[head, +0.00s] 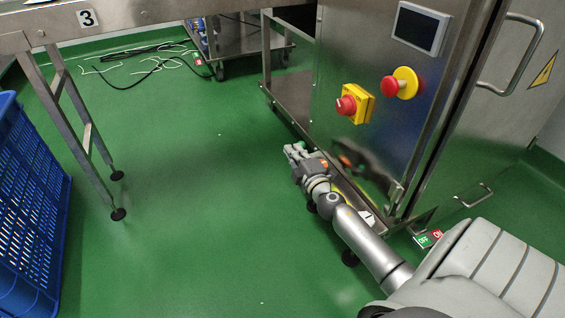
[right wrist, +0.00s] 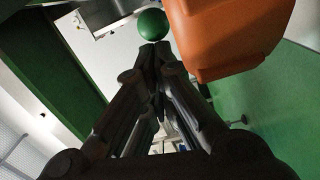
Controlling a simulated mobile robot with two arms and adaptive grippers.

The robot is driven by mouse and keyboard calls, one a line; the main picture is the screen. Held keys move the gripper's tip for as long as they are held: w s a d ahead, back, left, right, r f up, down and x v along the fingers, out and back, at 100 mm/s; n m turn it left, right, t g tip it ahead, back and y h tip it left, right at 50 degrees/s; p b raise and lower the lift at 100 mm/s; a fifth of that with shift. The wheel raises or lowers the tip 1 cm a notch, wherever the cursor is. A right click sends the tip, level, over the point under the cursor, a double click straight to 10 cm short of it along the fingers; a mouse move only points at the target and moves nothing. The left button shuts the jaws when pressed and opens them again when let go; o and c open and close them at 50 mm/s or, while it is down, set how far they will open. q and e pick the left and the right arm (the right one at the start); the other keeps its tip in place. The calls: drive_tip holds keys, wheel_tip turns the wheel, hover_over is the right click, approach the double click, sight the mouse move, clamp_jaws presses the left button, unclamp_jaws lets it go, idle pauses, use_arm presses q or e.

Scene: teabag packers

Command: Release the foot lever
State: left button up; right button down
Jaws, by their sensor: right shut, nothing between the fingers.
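My right gripper (head: 297,153) is low beside the steel machine, above the green floor. It is shut and empty. In the right wrist view its closed fingers (right wrist: 155,55) point at a green ball (right wrist: 153,25), which shows just beyond the tips. I cannot tell whether they touch it. A large orange block (right wrist: 230,35) is close on the right of the fingers there. My left gripper is out of view.
The steel machine (head: 350,60) carries a red knob on a yellow box (head: 355,104) and a red button (head: 392,85). OFF and ON tags (head: 429,238) sit at its base. A blue crate (head: 30,200) and a table leg stand left. The middle floor is clear.

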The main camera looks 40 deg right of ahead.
sight(304, 145)
drive_tip(key=m, duration=0.1)
drive_tip(key=d+m+p, duration=0.1)
drive_tip(key=r+m, duration=0.1)
drive_tip(key=shift+s+d+m, duration=0.2)
drive_tip(key=shift+d+m, duration=0.05)
drive_tip(key=shift+m, duration=0.15)
drive_tip(key=shift+s+d+r+p, duration=0.1)
drive_tip(key=shift+d+r+p, duration=0.05)
drive_tip(key=shift+d+p, duration=0.5)
drive_tip(key=shift+s+d+m+p, duration=0.1)
drive_tip(key=shift+d+m+p, duration=0.1)
drive_tip(key=shift+m+p, duration=0.3)
